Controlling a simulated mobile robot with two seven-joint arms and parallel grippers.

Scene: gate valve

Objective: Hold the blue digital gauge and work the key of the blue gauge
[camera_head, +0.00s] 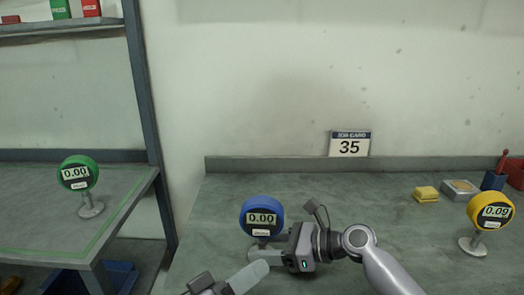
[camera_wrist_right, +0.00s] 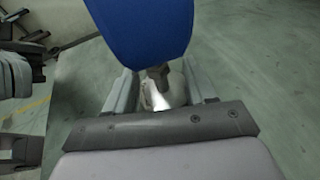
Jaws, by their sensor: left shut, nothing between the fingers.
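The blue digital gauge (camera_head: 262,216) stands on a stem and round foot on the bench; its display reads 0.00. A small pale key (camera_head: 261,232) sits below the display; its lettering is too small to read. My right gripper (camera_head: 268,252) is at the stem below the gauge head. In the right wrist view, its fingers (camera_wrist_right: 160,90) lie on either side of the stem, with gaps showing, under the blue gauge body (camera_wrist_right: 140,30). My left gripper (camera_head: 262,270) is shut and empty, low in front of the gauge and apart from its key.
A yellow gauge (camera_head: 491,211) reading 0.09 stands at the right. A green gauge (camera_head: 78,173) reading 0.00 stands on the left table. A card (camera_head: 350,144) shows 35. Yellow sponges (camera_head: 426,194) and a metal box (camera_head: 460,189) lie at the back right. The bench middle is clear.

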